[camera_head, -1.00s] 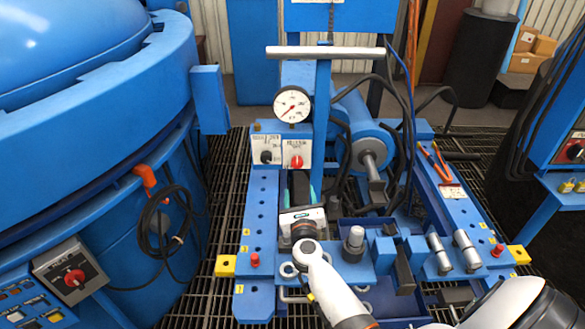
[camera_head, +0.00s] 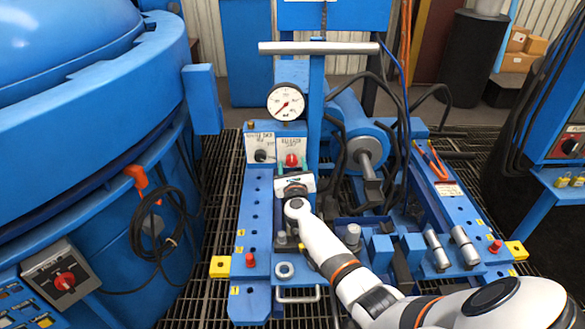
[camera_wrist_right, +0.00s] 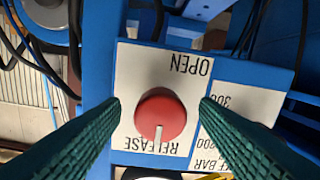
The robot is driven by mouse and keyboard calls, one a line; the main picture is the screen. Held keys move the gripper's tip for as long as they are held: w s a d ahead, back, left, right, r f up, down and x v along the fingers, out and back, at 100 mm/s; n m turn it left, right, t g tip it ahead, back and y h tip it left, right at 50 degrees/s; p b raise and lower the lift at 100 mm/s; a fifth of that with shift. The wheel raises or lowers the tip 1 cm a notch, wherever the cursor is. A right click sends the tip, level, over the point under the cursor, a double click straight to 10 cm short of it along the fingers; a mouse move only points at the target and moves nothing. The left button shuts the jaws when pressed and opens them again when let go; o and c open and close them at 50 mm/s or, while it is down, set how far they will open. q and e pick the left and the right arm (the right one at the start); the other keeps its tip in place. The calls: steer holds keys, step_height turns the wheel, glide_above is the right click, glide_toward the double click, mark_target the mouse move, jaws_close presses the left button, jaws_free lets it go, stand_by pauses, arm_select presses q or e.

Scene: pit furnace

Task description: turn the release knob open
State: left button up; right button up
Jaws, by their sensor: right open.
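The red release knob (camera_head: 291,160) is on a white plate on the blue front panel, below a round gauge. In the right wrist view, the knob (camera_wrist_right: 160,108) shows upside down between the words OPEN and RELEASE, its white mark pointing down the picture, toward RELEASE. My right gripper (camera_wrist_right: 160,104) is open, with one green ribbed finger on each side of the knob and a gap to it on both sides. In the head view, the right gripper (camera_head: 292,172) is just below the knob, facing the panel. My left gripper is not in view.
A black knob (camera_head: 260,156) on its own plate is left of the red one. The gauge (camera_head: 286,102) is above, and an upright blue post with a grey crossbar (camera_head: 318,48) stands just right. A big blue vessel (camera_head: 90,110) fills the left side.

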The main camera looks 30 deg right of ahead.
steer(key=shift+c, duration=0.3)
steer(key=c, duration=0.9)
